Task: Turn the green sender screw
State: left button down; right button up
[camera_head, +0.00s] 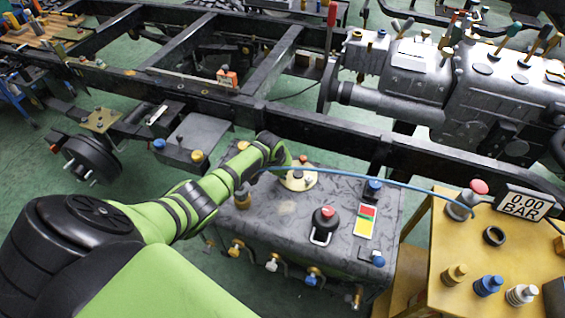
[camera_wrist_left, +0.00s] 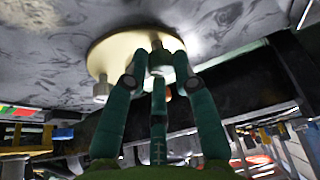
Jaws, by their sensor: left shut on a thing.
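The round cream sender plate (camera_head: 297,180) lies on top of the dark grey tank (camera_head: 275,210) in the head view. It fills the upper middle of the left wrist view (camera_wrist_left: 117,50). My left gripper (camera_head: 280,158) is over the plate's far left edge in the head view. In the left wrist view its dark green fingers (camera_wrist_left: 158,68) are closed around a small screw head (camera_wrist_left: 160,58) on the plate. The fingers hide most of that screw, and its colour is hard to tell. Another pale screw (camera_wrist_left: 101,89) stands on the plate's rim. My right gripper is not in view.
A red-topped black knob (camera_head: 325,222) stands on the tank. The black chassis rail (camera_head: 330,130) runs close behind.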

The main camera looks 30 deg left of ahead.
pick_arm(q)
jog(key=n+y+p, duration=0.1)
jog(key=n, duration=0.1)
jog(key=shift+n+g, duration=0.3)
jog(key=shift+n, duration=0.1)
jog(key=n+y, duration=0.1)
jog(key=n, duration=0.1)
jog(key=shift+d+f+n, duration=0.1)
jog(key=shift+d+n, duration=0.05)
jog(key=shift+n, duration=0.25)
jog(key=shift+w+n+g+y+b, duration=0.1)
jog(key=shift+n+g+y+b, duration=0.4)
jog(key=shift+n, duration=0.7)
jog(key=shift+n+g+b, duration=0.5)
jog(key=shift+n, duration=0.9)
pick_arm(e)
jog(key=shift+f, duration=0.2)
pick_arm(q)
jog(key=shift+y, duration=0.3)
jog(key=c, duration=1.1)
grip_release()
jog(key=shift+o, duration=0.2)
jog(key=shift+w+d, duration=0.1)
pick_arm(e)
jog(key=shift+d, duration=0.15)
